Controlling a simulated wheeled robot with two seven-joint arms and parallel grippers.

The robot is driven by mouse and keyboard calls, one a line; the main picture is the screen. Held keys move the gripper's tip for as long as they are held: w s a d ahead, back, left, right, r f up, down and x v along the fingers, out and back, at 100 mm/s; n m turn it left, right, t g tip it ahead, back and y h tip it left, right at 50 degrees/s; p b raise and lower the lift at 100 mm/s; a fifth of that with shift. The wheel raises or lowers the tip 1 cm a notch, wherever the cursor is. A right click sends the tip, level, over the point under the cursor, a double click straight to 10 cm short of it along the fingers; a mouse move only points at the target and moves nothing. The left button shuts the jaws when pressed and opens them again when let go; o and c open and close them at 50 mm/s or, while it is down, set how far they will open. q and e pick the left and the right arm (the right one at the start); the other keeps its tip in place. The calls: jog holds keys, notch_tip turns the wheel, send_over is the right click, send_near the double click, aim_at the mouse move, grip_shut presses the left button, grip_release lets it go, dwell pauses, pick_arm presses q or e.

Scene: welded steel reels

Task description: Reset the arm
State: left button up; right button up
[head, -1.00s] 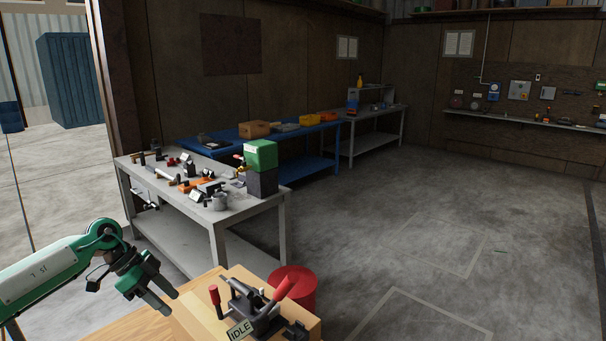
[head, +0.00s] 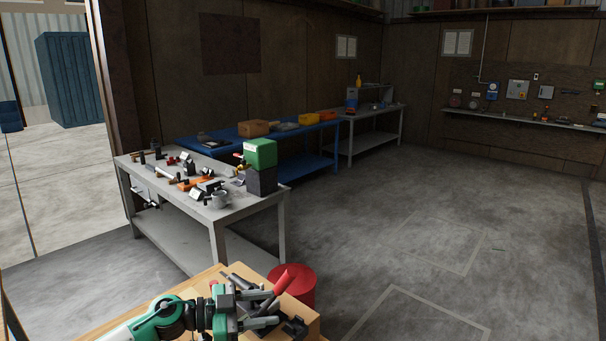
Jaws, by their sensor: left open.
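My left gripper (head: 262,308) reaches in from the bottom left, over the wooden bench at the front. It is open, with its fingers pointing right. The fixture sits on a wooden block (head: 309,303). I cannot tell from this view whether the fingers touch the fixture. My right gripper is not in view.
A red drum (head: 303,283) stands just behind the block. A grey workbench (head: 226,215) with tools and a green box (head: 260,153) is beyond on the left. A blue table (head: 300,133) stands further back. The concrete floor at right is clear.

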pick_arm(q)
jog(key=s+a+f+n+t+y, duration=0.95)
jog(key=s+f+n+y, duration=0.25)
jog(key=n+y, duration=0.4)
jog(key=s+a+f+g, duration=0.3)
jog(key=s+f+g, duration=0.2)
jog(key=s, duration=0.6)
jog(key=s+a+f+g, duration=0.2)
jog(key=s+f+g, duration=0.35)
jog(key=s, duration=0.65)
notch_tip(320, 180, down, 30)
jog(key=g, duration=0.1)
jog(key=s+a+f+g, duration=0.1)
jog(key=s+a+f, duration=0.2)
jog(key=s+f, duration=1.6)
jog(key=shift+a+f, duration=0.15)
jog(key=shift+f, duration=0.3)
